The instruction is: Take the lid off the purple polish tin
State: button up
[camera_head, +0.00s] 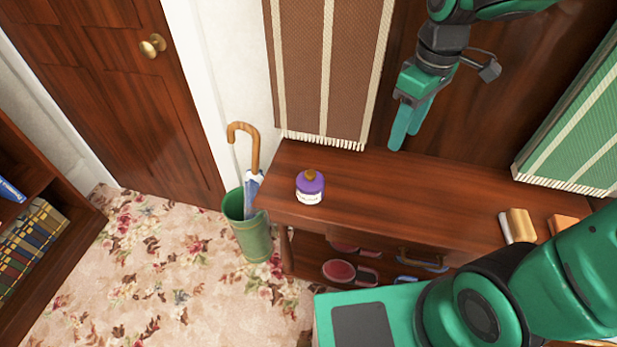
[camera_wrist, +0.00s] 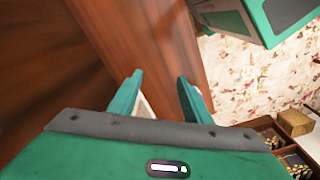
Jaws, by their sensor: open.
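The purple polish tin (camera_head: 309,192) stands upright near the left end of the wooden bench top. It has a white label around its lower part, a purple top and a brown knob (camera_head: 310,175) on that top. My gripper (camera_head: 402,140) is above the back of the bench, to the right of the tin and apart from it. In the wrist view my gripper (camera_wrist: 158,90) shows two separated green fingers with nothing between them. The tin does not show in the wrist view.
The wooden bench (camera_head: 420,190) is clear between the tin and the brushes (camera_head: 521,226) at its right. A green stand (camera_head: 250,228) with an umbrella (camera_head: 252,165) is left of the bench. A striped brown hanging (camera_head: 325,70) is behind the tin. Shoes (camera_head: 338,271) lie on the shelf below.

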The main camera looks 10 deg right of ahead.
jog(key=w+a+f+n+y, duration=0.15)
jog(key=a+n, duration=0.25)
jog(key=a, duration=0.5)
jog(key=w+a+f+n+h, duration=0.15)
jog(key=a+n, duration=0.25)
jog(key=a, duration=0.4)
jog(key=y, duration=0.1)
send_over(311, 173)
jog(key=shift+n, duration=0.3)
jog(key=f, duration=0.4)
jog(key=shift+d, duration=0.3)
jog(key=shift+a+f, duration=0.15)
jog(key=shift+f, duration=1.45)
jog(key=shift+a+f, duration=0.1)
jog(key=shift+f, duration=1.5)
jog(key=c, duration=1.1)
